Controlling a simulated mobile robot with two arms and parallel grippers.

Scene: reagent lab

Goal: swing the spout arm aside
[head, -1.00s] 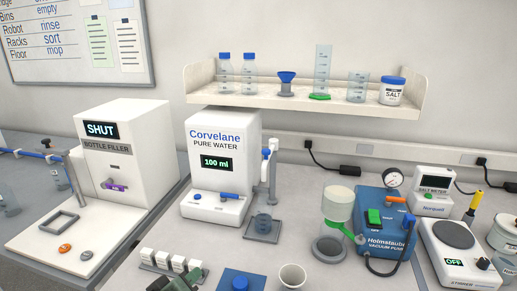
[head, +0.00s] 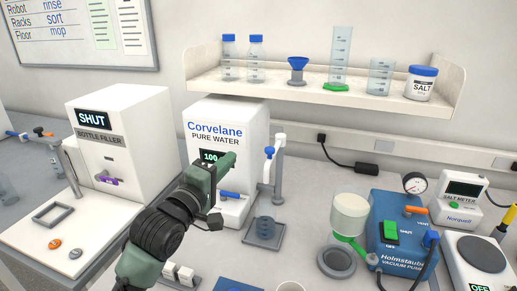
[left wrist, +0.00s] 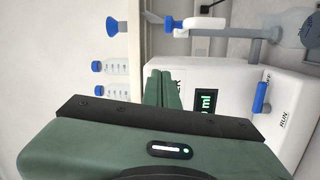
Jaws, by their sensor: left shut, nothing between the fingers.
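The Corvelane pure water dispenser (head: 228,118) is a white box with a small display, partly covered by my left arm. At its right side a grey post (head: 278,180) carries the white spout arm with a blue part (head: 269,153). In the left wrist view the post (left wrist: 240,30) lies sideways at the top, with the spout's blue part (left wrist: 180,32) near it. My left gripper (head: 230,160) is shut and empty in front of the dispenser's display, left of the spout and apart from it. It also shows in the left wrist view (left wrist: 163,76).
The bottle filler (head: 120,140) is to the left, the vacuum pump (head: 395,225) to the right. A shelf (head: 300,92) with bottles and glassware hangs above. A funnel-topped vessel (head: 350,215) stands before the pump.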

